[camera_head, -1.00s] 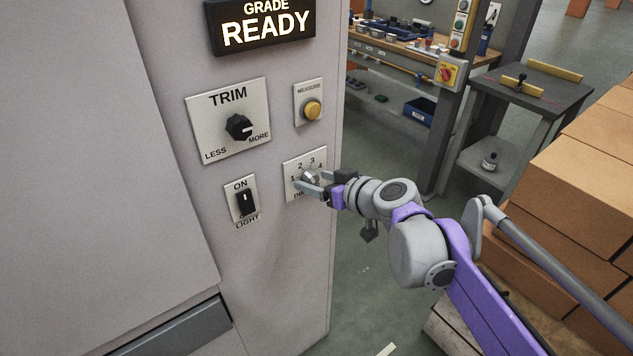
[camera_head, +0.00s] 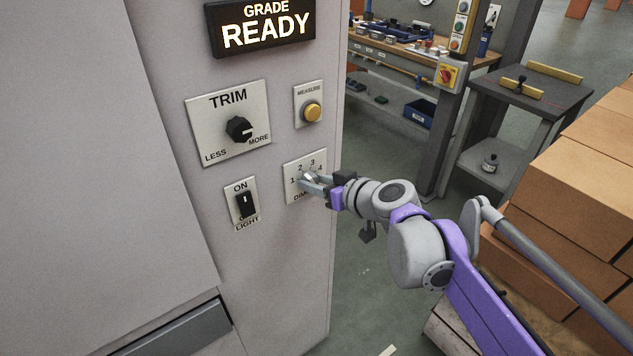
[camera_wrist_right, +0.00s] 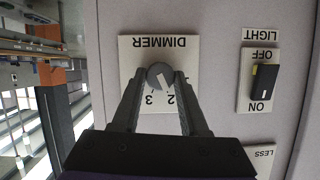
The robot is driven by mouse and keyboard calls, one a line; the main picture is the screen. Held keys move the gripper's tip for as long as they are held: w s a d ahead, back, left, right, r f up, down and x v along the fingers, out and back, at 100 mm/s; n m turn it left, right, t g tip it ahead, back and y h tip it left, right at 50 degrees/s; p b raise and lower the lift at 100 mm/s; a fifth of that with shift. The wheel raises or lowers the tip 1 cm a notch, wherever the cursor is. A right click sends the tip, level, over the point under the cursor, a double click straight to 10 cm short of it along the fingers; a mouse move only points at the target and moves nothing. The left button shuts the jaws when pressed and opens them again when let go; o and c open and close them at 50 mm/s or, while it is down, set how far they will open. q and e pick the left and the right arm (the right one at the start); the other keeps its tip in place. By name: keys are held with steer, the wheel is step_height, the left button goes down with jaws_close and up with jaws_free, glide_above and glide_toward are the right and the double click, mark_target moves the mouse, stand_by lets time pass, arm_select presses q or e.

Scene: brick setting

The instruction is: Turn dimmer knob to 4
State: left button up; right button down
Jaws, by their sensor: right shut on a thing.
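The dimmer knob (camera_wrist_right: 160,76) is a small grey round knob with a white mark, on a white plate (camera_wrist_right: 130,48) lettered DIMMER. In the wrist view, upside down, the mark points roughly toward the 2. The head view shows the same plate (camera_head: 294,167) with numbers 1 to 4 and the knob (camera_head: 309,177) partly hidden by the fingers. My right gripper (camera_head: 308,180) is shut on the knob, coming from the right; its fingers flank the knob in the wrist view (camera_wrist_right: 160,82). My left gripper is not in view.
On the same grey panel are a TRIM knob (camera_head: 239,129), a yellow MEASURE button (camera_head: 312,111) and a black LIGHT switch (camera_head: 246,204). A sign (camera_head: 263,27) reads GRADE READY.

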steer(key=shift+d+r+m+g+y+p, duration=0.1)
steer(key=shift+m+g+y+p, duration=0.25)
steer(key=shift+m+p, duration=0.25)
steer(key=shift+w+m+g+y+p, duration=0.1)
steer(key=shift+m+g+y+p, duration=0.15)
steer(key=shift+m+y+p, duration=0.5)
steer(key=m, duration=0.1)
steer(key=m+y, duration=0.1)
steer(key=m, duration=0.1)
steer(key=shift+w+d+f+m+g+y, duration=0.1)
steer(key=shift+d+f+m+g+y, duration=0.05)
steer(key=shift+f+m+g+y, duration=0.15)
steer(key=m+y, duration=0.1)
steer(key=m, duration=0.2)
steer(key=m+y+b, duration=0.1)
steer(key=m, duration=0.2)
steer(key=m+t+y, duration=0.1)
steer(key=m+y, duration=0.1)
steer(key=m, duration=0.1)
steer(key=shift+f+b, duration=0.35)
steer(key=shift+b, duration=0.05)
steer(key=shift+m, duration=0.25)
steer(key=shift+c, duration=2.1)
jaws_free()
